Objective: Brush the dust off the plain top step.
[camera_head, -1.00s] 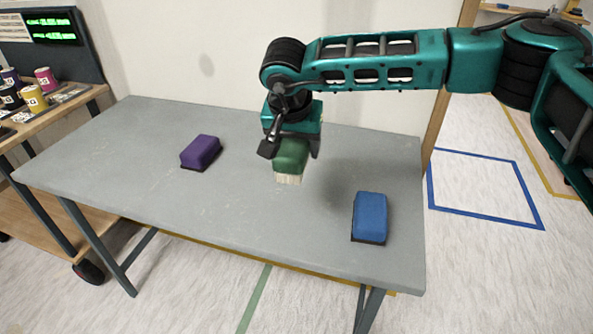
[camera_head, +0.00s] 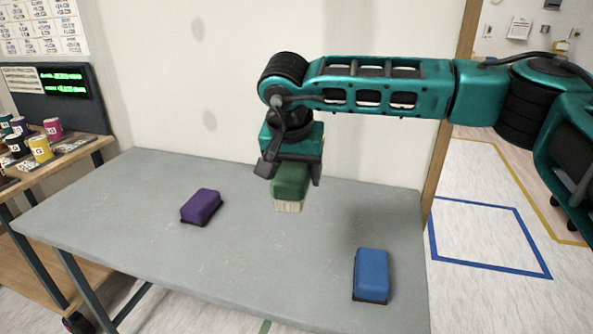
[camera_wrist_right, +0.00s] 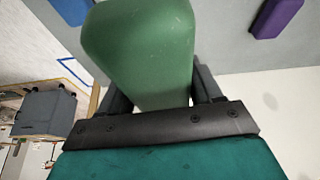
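My right gripper (camera_head: 288,180) is shut on a green brush (camera_head: 290,181) with pale bristles pointing down. It holds the brush in the air above the grey table, and the bristles look clear of the surface. In the right wrist view the green brush handle (camera_wrist_right: 140,50) sits between the two dark fingers. My left gripper is not in view. I see no step and no dust that I can make out.
A purple block (camera_head: 201,206) with a dark base lies on the grey table (camera_head: 130,235), left of the brush. A blue block (camera_head: 371,274) lies near the right edge. A side bench (camera_head: 75,150) with small cups stands left. A pale wall (camera_head: 180,90) rises behind.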

